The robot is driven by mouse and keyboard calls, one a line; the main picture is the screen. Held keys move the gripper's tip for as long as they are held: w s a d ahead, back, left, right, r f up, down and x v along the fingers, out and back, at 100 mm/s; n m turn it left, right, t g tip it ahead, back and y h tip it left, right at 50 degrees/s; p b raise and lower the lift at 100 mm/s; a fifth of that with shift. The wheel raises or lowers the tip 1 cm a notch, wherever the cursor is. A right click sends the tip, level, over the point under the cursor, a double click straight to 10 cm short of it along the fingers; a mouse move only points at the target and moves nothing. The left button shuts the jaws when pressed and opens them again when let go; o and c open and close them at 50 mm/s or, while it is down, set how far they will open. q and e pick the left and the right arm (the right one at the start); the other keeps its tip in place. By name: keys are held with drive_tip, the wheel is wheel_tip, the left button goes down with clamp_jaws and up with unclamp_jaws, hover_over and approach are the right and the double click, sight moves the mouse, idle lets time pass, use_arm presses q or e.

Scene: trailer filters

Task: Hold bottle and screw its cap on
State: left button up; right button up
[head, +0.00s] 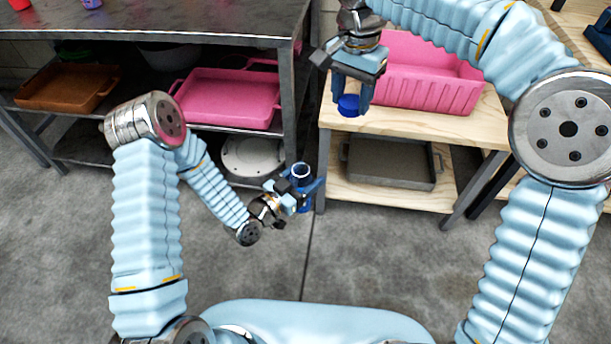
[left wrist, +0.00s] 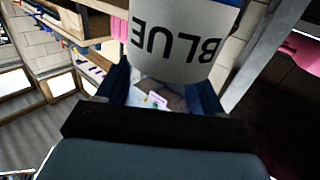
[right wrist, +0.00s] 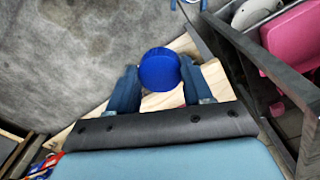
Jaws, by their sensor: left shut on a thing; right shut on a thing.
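A blue bottle (head: 301,172) with a pale label is held upright by my left gripper (head: 303,190), low and in front of the gap between the two benches. In the left wrist view the bottle's white label (left wrist: 185,50) reads "BLUE" upside down between the fingers. My right gripper (head: 354,92) is shut on a round blue cap (head: 348,105), which hangs at its fingertips above and to the right of the bottle, apart from it. The cap also shows between the fingers in the right wrist view (right wrist: 160,69).
A wooden bench (head: 440,125) with a pink bin (head: 425,85) stands at right, a grey tray (head: 392,165) on its lower shelf. A dark metal table (head: 150,30) at left has a pink tray (head: 228,98) and a brown tray (head: 65,88) below. The grey floor in front is clear.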

hover_over(300, 165)
wheel_tip(300, 165, down, 11)
drive_tip(key=shift+w+f, duration=0.1)
drive_tip(key=shift+w, duration=0.05)
drive_tip(key=shift+d, duration=0.1)
drive_tip(key=shift+f, duration=2)
drive_tip(key=shift+f, duration=0.85)
drive_tip(key=shift+f, duration=0.6)
